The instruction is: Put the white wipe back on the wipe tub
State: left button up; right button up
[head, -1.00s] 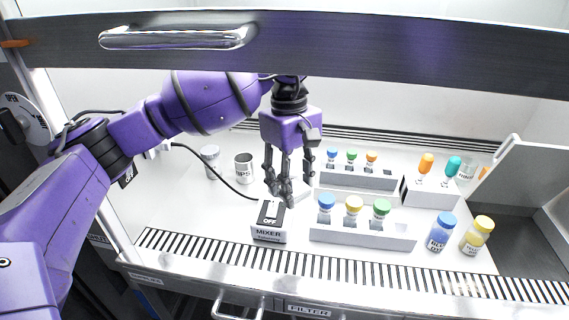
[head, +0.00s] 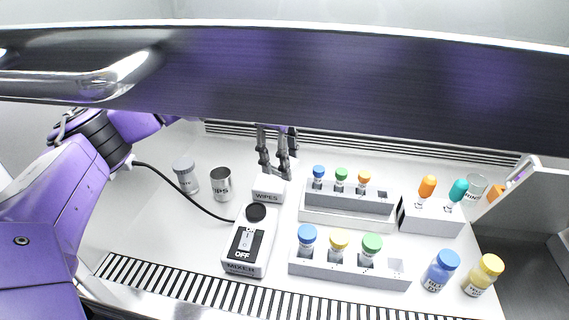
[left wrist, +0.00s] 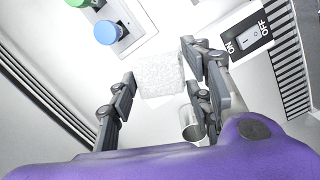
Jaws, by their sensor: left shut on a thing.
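The white wipe tub (head: 268,188), labelled WIPES, stands behind the mixer in the head view. My left gripper (head: 274,172) points down at the tub's back edge, its fingertips close to its top. In the left wrist view the white wipe (left wrist: 162,75), a rough, textured square, shows between the spread fingers of my left gripper (left wrist: 158,90). The gripper is shut on the wipe. The wipe cannot be made out in the head view, and I cannot tell whether it touches the tub. My right gripper is out of view.
The mixer (head: 248,245), switched OFF, stands in front of the tub. Vial racks (head: 350,268) stand right, with a blue-capped bottle (head: 440,270) and a yellow-capped bottle (head: 484,275). The sash crosses the top.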

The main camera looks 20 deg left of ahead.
pick_arm(q)
send_over(270, 183)
notch_tip(270, 183, down, 7)
jog(key=shift+s+f, duration=0.1)
jog(key=shift+f, duration=0.1)
jog(key=shift+a+f, duration=0.2)
jog(key=shift+f, duration=1.5)
jog(key=shift+f, duration=0.1)
jog(key=shift+f, duration=0.15)
jog(key=o, duration=1)
jog(key=shift+o, duration=0.2)
notch_tip(270, 183, up, 12)
jog(key=a, duration=0.1)
jog(key=shift+w+a+r, duration=0.15)
jog(key=shift+w+r, duration=0.05)
jog(key=shift+r, duration=0.05)
